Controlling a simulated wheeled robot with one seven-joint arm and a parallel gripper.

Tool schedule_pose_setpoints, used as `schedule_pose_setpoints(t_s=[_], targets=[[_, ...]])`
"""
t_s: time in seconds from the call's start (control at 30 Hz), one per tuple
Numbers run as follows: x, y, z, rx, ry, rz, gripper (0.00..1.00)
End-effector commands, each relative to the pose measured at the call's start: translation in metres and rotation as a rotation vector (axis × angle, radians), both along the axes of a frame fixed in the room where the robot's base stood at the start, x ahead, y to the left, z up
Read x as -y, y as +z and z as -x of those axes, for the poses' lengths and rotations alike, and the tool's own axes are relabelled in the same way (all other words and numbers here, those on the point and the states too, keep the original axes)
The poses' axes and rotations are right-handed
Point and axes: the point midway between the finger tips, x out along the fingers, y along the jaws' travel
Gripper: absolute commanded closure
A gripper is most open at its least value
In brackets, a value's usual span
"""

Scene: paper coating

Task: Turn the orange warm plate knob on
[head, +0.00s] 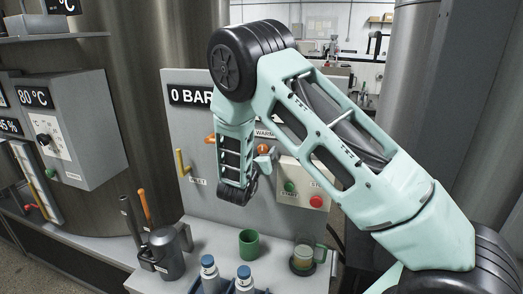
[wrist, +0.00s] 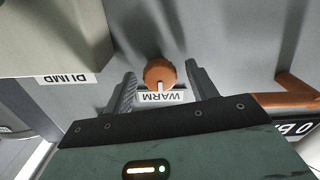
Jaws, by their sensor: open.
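The orange warm plate knob (wrist: 160,72) is round, with a pale pointer mark. It sits on the grey panel beside an upside-down WARM label (wrist: 161,97) in the wrist view. My gripper (wrist: 160,69) is open, with one finger on each side of the knob. Gaps show between the fingers and the knob, and I cannot tell whether either touches it. In the head view the knob (head: 263,148) shows small beside my gripper, and my arm covers part of the WARM label.
An orange handle (wrist: 290,90) is beside my gripper. A box with green and red buttons (head: 304,183) sits right of the knob. Below stand a green mug (head: 249,243), a beaker (head: 303,255), a dark pitcher (head: 167,254) and blue-white bottles (head: 209,268). A yellow handle (head: 182,163) is left.

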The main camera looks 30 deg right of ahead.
Motion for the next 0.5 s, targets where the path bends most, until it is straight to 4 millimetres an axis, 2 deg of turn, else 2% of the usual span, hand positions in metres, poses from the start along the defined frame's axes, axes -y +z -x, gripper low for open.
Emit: schedule_pose_setpoints(t_s=[0.27,0.4,0.43,0.5], targets=[[0.001,-0.0004,-0.0007,0.0,0.0,0.0,0.43],[0.0009,-0.0003,-0.0006,0.0,0.0,0.0,0.81],[0.0008,-0.0003,-0.0006,0.0,0.0,0.0,0.87],[0.0009,-0.0003,-0.0005,0.0,0.0,0.0,0.87]])
